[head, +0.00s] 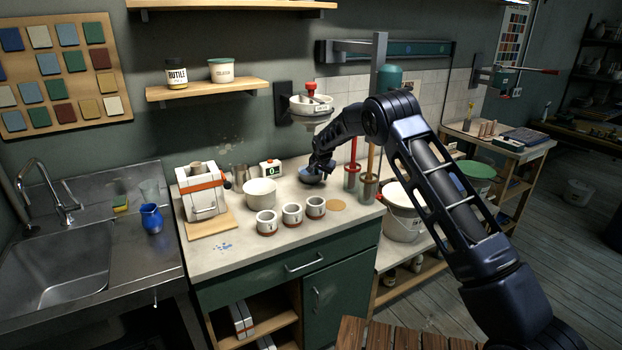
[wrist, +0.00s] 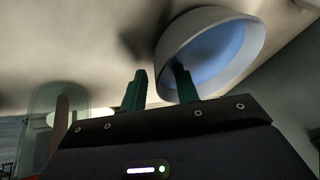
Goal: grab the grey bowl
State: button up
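The grey bowl (head: 311,178) sits on the worktop near the wall, directly at my gripper (head: 316,166) in the head view. In the wrist view the bowl (wrist: 223,22) is tilted in the picture, pale outside and bluish inside. My gripper (wrist: 160,88) shows two green fingers with a gap between them. The right finger overlaps the bowl's inside and the left finger is beyond its outer wall, so the near rim appears between them. I cannot tell whether either finger touches the bowl.
A larger cream bowl (head: 260,193) and several small white cups (head: 292,214) stand to the left and front. Clear jars with a red-handled and a wooden-handled tool (head: 370,186) stand close on the right. A round tan disc (head: 337,205) lies in front.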

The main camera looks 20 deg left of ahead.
jog(key=shift+w+f, duration=0.2)
jog(key=shift+f, duration=0.2)
grip_shut()
